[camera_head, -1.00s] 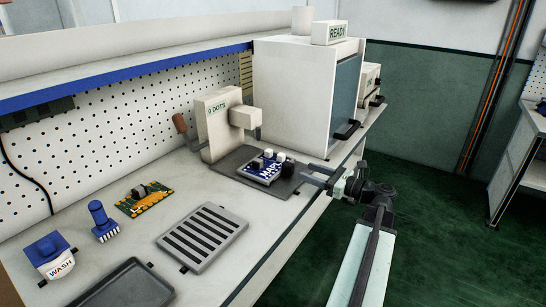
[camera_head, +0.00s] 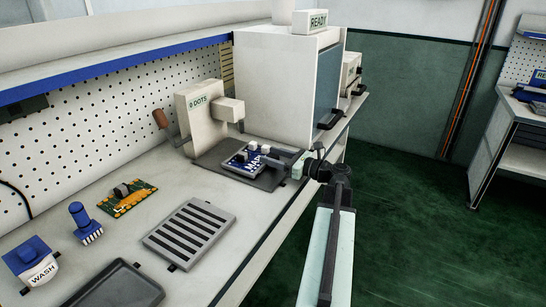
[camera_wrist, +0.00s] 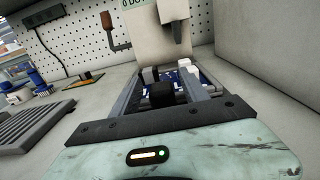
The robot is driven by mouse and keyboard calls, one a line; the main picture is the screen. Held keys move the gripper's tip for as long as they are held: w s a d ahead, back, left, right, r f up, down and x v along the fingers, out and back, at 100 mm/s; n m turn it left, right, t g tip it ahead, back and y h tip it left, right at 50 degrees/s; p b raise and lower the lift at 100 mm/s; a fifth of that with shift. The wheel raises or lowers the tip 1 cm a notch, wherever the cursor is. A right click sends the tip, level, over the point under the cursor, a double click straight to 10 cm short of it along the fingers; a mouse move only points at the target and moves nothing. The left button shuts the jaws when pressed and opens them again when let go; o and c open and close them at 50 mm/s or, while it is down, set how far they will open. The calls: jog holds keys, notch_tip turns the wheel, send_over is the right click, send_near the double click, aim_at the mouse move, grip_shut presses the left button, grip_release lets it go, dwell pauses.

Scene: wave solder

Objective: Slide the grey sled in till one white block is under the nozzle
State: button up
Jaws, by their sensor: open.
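The grey sled (camera_head: 232,168) carries a blue board (camera_head: 240,158) and lies on a dark plate in front of the cream dispenser marked 0 DOTS (camera_head: 198,112). White blocks (camera_head: 265,149) stand on the board; they also show in the wrist view (camera_wrist: 184,63). The dispenser's head with its nozzle (camera_head: 240,126) overhangs behind the board; I cannot tell whether a block is under it. My gripper (camera_head: 272,160) is open at the sled's near right end. In the wrist view its fingers (camera_wrist: 163,78) reach either side of a black block (camera_wrist: 160,94), with no clear contact.
A large white cabinet (camera_head: 275,85) with a READY sign stands right of the dispenser.

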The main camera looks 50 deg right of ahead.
grip_shut()
dwell(1.3)
